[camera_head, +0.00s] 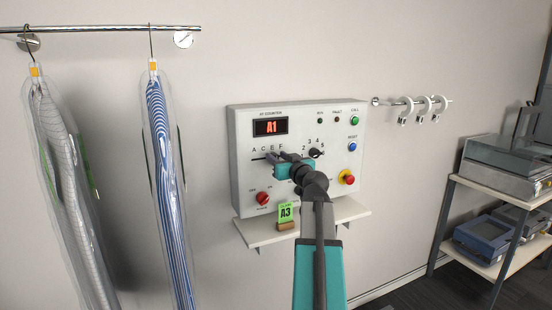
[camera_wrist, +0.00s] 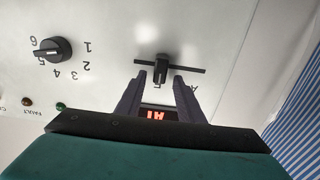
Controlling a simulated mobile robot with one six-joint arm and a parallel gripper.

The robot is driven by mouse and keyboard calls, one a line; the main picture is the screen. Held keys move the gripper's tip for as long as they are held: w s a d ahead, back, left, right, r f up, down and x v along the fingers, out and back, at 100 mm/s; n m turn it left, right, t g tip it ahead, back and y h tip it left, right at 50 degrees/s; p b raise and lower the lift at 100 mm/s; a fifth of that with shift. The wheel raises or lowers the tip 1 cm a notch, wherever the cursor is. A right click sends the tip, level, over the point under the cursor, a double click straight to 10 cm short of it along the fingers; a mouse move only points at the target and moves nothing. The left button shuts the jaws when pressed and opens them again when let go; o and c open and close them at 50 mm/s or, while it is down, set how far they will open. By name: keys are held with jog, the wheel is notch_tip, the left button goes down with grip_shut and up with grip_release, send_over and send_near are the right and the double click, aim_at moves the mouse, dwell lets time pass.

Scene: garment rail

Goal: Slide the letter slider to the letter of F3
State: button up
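The control panel (camera_head: 240,142) hangs on the wall, with letters A, C, E and F above a slot in the body view. Its display (camera_head: 271,127) reads A1 in red. The letter slider's black knob (camera_wrist: 160,68) sits near the middle of its dark slot in the upside-down wrist view; one letter shows by it, too blurred to read surely. My gripper (camera_wrist: 160,80) is open, its two dark fingers on either side of the knob, with gaps visible.
The number dial (camera_head: 316,153) is right of my gripper; it also shows in the wrist view (camera_wrist: 52,49). A red knob (camera_head: 264,198), red stop button (camera_head: 347,177) and green A3 card (camera_head: 286,212) are nearby. Bagged garments (camera_head: 168,180) hang left; a shelf (camera_head: 500,190) stands right.

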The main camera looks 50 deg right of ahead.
jog(key=shift+c, duration=0.4)
grip_shut()
jog(key=shift+w+b, duration=0.15)
jog(key=shift+b, duration=0.15)
